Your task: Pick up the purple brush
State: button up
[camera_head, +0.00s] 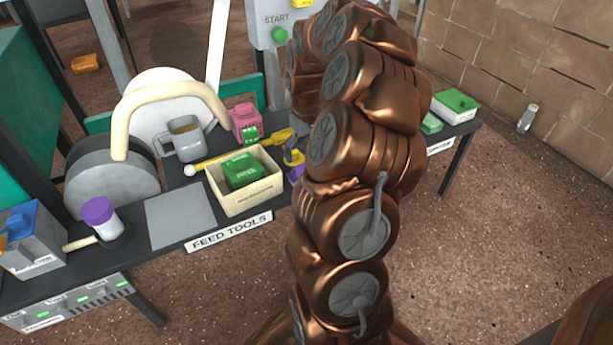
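Two things with purple show on the dark table in the head view. A purple-topped, white-bodied piece (99,212) stands at the left front, with a pale wooden handle beside it. A small purple and yellow piece (296,174) sits right of the cream box, close to my arm in the picture and partly hidden. I cannot tell for certain which is the purple brush. My copper-coloured arm rises through the middle and bends over at the top. My gripper is not seen; the arm hides that area.
A cream box (247,198) holding a green block (241,169) stands mid-table. A grey mug (185,139), a pink container (245,117) and a yellow tool (278,136) are behind it. A blue-topped grey box (30,243) is at far left. A flat grey plate (180,216) lies clear.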

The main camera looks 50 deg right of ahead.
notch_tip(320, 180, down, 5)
jog(key=b, duration=0.2)
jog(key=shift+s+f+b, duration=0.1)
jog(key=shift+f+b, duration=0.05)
jog(key=shift+b, duration=0.2)
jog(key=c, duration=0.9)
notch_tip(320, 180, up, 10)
jog(key=p, duration=0.4)
